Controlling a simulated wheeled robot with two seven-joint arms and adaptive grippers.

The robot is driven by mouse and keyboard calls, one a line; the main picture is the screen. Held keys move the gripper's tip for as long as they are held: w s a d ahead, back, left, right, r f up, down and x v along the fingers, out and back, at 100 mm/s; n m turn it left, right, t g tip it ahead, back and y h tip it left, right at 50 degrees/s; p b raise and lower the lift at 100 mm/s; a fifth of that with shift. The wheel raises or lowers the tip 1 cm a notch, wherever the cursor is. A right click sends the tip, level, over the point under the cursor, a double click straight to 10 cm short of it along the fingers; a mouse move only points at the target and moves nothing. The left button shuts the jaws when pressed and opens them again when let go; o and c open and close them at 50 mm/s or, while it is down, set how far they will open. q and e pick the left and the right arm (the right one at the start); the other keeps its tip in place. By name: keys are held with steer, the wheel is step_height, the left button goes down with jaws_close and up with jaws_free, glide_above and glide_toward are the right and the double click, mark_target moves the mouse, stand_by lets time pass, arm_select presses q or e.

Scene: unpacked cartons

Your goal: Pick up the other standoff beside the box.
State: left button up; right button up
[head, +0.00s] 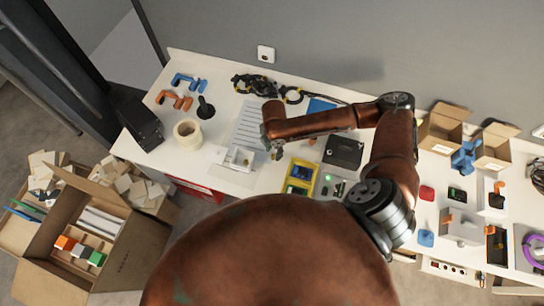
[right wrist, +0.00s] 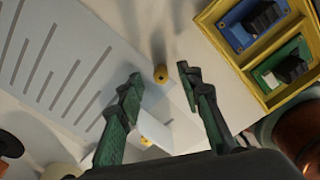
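A small brass standoff (right wrist: 161,74) stands on the table beside the slotted grey plate (right wrist: 75,65) in the right wrist view. My right gripper (right wrist: 155,72) is open, with its two green fingers on either side of the standoff and apart from it. A small white box (head: 240,158) sits at the table's front edge in the head view; part of it (right wrist: 155,131) shows between the fingers in the wrist view, with a brass bit by it. In the head view my right gripper (head: 276,152) is just right of the box, and the standoff cannot be made out. My left gripper is out of view.
A yellow tray (head: 300,176) with blue and green parts is close to the right of my right gripper. A tape roll (head: 187,134) and black knob-like piece (head: 205,107) stand to the left. Open cartons (head: 95,225) are on the floor at left.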

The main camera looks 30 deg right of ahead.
step_height(320, 180, down, 2)
steer(key=shift+f, duration=0.2)
steer(key=shift+c, duration=0.3)
jaws_close()
steer(key=shift+r, duration=0.15)
